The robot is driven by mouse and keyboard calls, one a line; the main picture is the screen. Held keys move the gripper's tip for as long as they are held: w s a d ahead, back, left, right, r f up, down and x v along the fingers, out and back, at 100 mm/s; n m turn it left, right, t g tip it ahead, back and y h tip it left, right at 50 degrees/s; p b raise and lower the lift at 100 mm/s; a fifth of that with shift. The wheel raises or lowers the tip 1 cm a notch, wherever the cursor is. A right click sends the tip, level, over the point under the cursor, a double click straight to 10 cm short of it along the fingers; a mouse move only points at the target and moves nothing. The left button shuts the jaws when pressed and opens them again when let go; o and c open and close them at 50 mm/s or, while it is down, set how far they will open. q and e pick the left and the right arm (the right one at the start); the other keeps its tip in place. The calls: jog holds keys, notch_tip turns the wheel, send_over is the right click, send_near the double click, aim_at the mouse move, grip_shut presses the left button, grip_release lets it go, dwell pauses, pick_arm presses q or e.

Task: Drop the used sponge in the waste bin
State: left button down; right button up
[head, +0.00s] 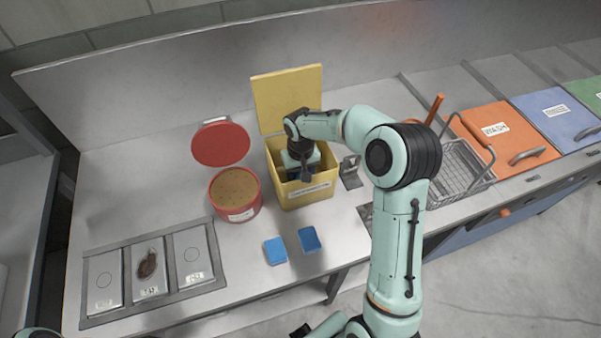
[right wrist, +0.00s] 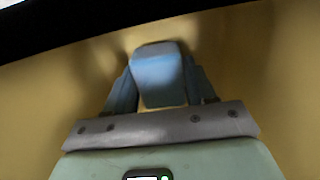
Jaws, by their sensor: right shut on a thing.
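The yellow waste bin (head: 318,194) stands on the steel counter with its lid (head: 287,97) raised at the back and a label on its front. My right gripper (head: 304,172) points down into the bin's open mouth. In the right wrist view my right gripper (right wrist: 160,88) is shut on a blue sponge (right wrist: 158,72), held between its two fingers with yellow bin wall around it. The bin's floor cannot be told apart, nor whether the sponge touches anything. The held sponge is hidden in the head view.
Two blue sponge-like pieces (head: 275,250) (head: 310,239) lie on the counter before the bin. A red tub (head: 241,214) with its lid up stands left of it. Steel lidded wells (head: 192,254) are at front left. A wire basket (head: 457,172) and coloured lids (head: 503,137) lie right.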

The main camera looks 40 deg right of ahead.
jog(key=shift+f, duration=0.2)
pick_arm(q)
jog(key=shift+s+f, duration=0.1)
pick_arm(e)
jog(key=o, duration=1.1)
jog(key=shift+r, duration=0.15)
jog(key=shift+r, duration=0.4)
pick_arm(q)
jog(key=shift+w+r+p, duration=0.75)
jog(key=shift+w+r, duration=0.2)
jog(key=shift+r, duration=0.1)
pick_arm(e)
notch_tip(320, 180, up, 12)
jog(key=shift+r, duration=0.15)
